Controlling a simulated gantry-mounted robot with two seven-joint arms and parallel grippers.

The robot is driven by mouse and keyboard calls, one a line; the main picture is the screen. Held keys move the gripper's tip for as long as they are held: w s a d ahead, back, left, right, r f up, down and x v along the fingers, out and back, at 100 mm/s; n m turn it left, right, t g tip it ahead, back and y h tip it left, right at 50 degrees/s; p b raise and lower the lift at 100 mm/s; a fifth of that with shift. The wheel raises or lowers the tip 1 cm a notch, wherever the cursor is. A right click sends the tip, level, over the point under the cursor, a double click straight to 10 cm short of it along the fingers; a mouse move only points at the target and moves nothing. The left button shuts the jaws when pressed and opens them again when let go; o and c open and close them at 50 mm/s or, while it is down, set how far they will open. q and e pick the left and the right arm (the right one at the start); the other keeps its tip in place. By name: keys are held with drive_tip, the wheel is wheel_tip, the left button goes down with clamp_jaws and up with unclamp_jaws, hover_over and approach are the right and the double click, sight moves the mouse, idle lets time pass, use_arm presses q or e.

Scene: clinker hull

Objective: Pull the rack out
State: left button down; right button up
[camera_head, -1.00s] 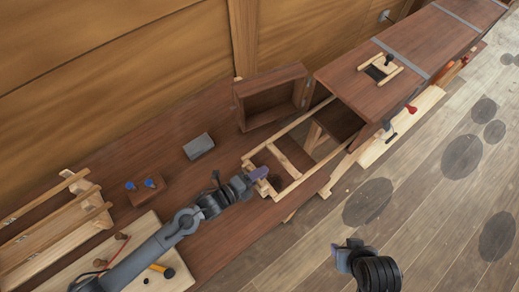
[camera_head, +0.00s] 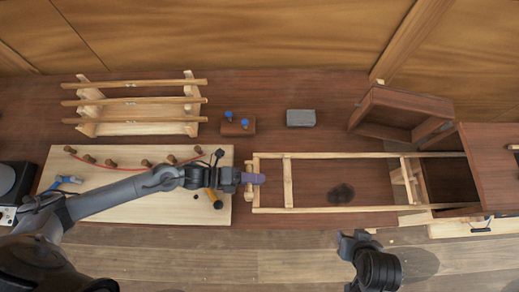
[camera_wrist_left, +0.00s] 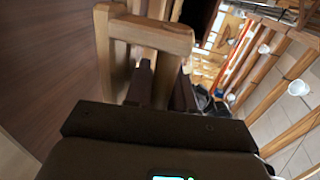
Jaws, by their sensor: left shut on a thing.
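The rack (camera_head: 288,182) is a pale wooden ladder-like frame. It lies lengthwise over the bench, with a long stretch outside the dark wooden box (camera_head: 490,150) at the right. Its right end reaches to the box's open mouth (camera_head: 450,182). My left gripper (camera_head: 254,178) is shut on the rack's left end piece. In the left wrist view the pale end piece (camera_wrist_left: 150,35) stands between and beyond the dark fingers (camera_wrist_left: 150,85). My right gripper (camera_head: 354,245) hangs empty near the bench's front edge, apart from the rack; its jaws are not clear.
An open dark wooden door or tray (camera_head: 400,115) stands behind the rack. A grey block (camera_head: 301,118), a small brown block with blue knobs (camera_head: 238,126), a slatted stand (camera_head: 135,128) and a pale pegged board (camera_head: 120,208) occupy the bench to the left.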

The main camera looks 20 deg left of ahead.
use_arm(q)
drive_tip(key=shift+s+a, duration=0.1)
drive_tip(key=shift+a, duration=0.25)
drive_tip(key=c, duration=1.3)
unclamp_jaws()
drive_tip(key=shift+c, duration=0.2)
drive_tip(key=shift+a, duration=0.2)
drive_tip(key=v, duration=0.8)
drive_tip(key=shift+s+a+b, duration=0.2)
drive_tip(key=shift+a+b, duration=0.15)
drive_tip(key=shift+b, duration=0.05)
drive_tip(key=shift+v, duration=0.85)
drive_tip(key=shift+r, duration=0.15)
